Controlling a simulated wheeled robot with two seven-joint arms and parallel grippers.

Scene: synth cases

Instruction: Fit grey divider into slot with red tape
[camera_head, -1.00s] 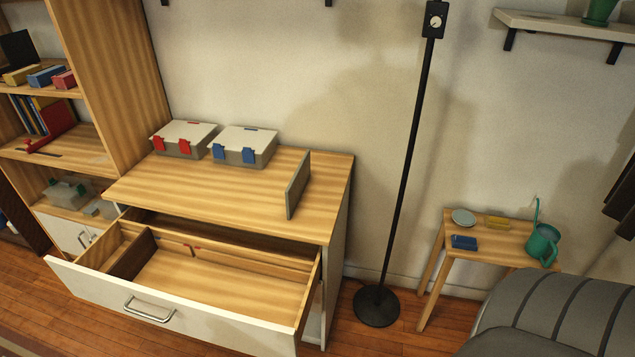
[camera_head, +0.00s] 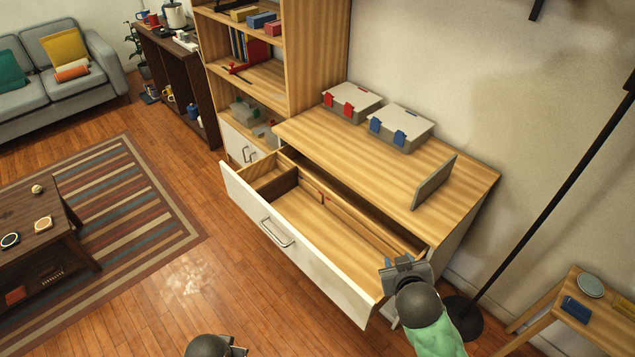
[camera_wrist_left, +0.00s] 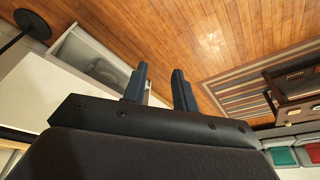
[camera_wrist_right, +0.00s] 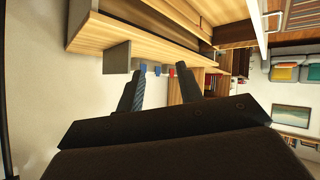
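The grey divider (camera_head: 433,182) stands on edge on the cabinet top near its right end; it also shows in the right wrist view (camera_wrist_right: 117,57). Below it the drawer (camera_head: 345,240) is pulled open. A small red tape mark (camera_head: 321,197) shows on the drawer's inner back side; the slot itself is too small to make out. My right gripper (camera_head: 402,266) is over the drawer's right front corner, apart from the divider. Its fingers (camera_wrist_right: 160,72) are open and empty. My left arm barely enters the head view at the bottom. Its gripper's fingers (camera_wrist_left: 159,69) are open and empty over the floor side.
A brown partition (camera_head: 284,183) crosses the drawer's left part. Boxes with red clips (camera_head: 352,102) and blue clips (camera_head: 401,127) stand at the back of the cabinet top. A bookshelf (camera_head: 318,60) adjoins on the left; a lamp pole (camera_head: 560,190) and small table (camera_head: 600,320) are right.

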